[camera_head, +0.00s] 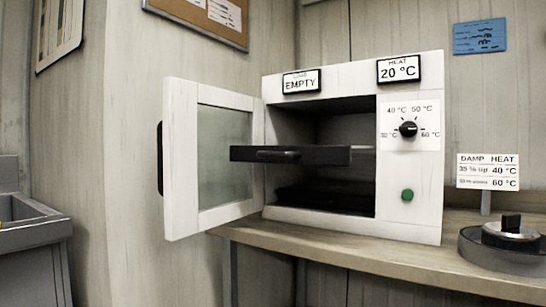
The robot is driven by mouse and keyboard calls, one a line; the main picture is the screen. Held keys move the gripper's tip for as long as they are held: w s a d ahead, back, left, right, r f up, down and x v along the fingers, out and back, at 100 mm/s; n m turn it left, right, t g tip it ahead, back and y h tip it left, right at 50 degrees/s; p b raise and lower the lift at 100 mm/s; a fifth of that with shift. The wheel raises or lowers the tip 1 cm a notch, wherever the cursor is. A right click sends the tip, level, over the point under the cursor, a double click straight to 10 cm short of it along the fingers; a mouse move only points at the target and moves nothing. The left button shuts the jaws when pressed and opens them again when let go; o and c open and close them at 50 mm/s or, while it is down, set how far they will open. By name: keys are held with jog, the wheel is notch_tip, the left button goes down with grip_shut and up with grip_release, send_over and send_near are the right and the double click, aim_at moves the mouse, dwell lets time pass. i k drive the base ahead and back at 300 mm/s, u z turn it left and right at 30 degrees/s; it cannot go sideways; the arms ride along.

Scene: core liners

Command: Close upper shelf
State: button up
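The upper shelf (335,157) is a dark flat tray with a front handle (278,156). It is pulled out of the white oven (410,222) and sticks out past the front opening. The oven door (181,160), with a frosted window, stands open to the left. A dark lower shelf (325,199) shows dimly inside the chamber and appears pushed in. My gripper is not in view.
The oven stands on a wooden bench (330,249). A dark round device (508,246) and a small sign (487,171) are at the right. A metal sink (30,225) is at the far left. Room in front of the shelf looks free.

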aim_at(336, 155)
jog(key=u, duration=0.05)
jog(key=k, duration=0.5)
jog(key=u, duration=0.65)
jog(key=i, duration=0.95)
jog(key=z, duration=0.55)
